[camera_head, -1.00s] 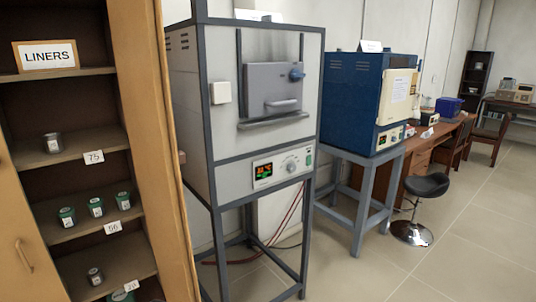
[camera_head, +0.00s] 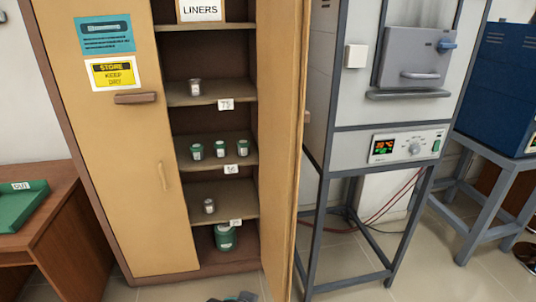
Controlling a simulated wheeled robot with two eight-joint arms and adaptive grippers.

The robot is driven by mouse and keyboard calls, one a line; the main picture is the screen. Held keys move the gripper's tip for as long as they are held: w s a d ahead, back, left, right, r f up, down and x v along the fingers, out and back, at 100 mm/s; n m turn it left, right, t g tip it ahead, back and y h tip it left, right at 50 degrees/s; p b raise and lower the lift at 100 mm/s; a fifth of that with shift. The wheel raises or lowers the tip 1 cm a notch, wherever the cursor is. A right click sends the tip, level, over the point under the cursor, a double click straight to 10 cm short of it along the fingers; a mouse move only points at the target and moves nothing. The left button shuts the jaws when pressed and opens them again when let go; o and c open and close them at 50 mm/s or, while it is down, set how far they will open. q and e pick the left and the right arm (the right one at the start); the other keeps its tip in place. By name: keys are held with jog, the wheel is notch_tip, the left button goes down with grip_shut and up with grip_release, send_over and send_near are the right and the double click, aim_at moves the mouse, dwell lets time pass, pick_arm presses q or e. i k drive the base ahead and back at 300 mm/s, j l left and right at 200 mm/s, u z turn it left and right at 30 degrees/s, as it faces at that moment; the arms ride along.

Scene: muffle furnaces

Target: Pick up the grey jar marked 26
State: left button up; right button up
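Two small grey jars stand in the open side of the wooden cabinet. One grey jar (camera_head: 195,87) is on the upper shelf, whose tag seems to read 75. The other grey jar (camera_head: 209,206) stands alone on the lower shelf, near the front, above a tag too small to read surely. Both are upright. The marks on the jars are too small to read, so I cannot tell which is 26.
Three green jars (camera_head: 221,149) stand on the middle shelf, and a larger green one (camera_head: 225,237) at the bottom. The cabinet's open door (camera_head: 279,150) stands between shelves and furnace (camera_head: 400,100). A desk (camera_head: 60,225) with a green tray (camera_head: 22,207) is at left.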

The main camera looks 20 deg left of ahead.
aim_at(197, 149)
jog(key=l+u, duration=0.2)
jog(key=u, duration=0.2)
jog(key=i+l+u, duration=0.1)
jog(key=u, duration=0.3)
jog(key=l+u, duration=0.55)
jog(key=l, duration=0.35)
jog(key=k+l+u, duration=0.1)
jog(key=l, duration=0.4)
jog(key=k+l+u, duration=0.15)
jog(key=l, duration=0.4)
jog(key=i, duration=0.65)
jog(key=i+j, duration=0.6)
jog(key=i, duration=0.05)
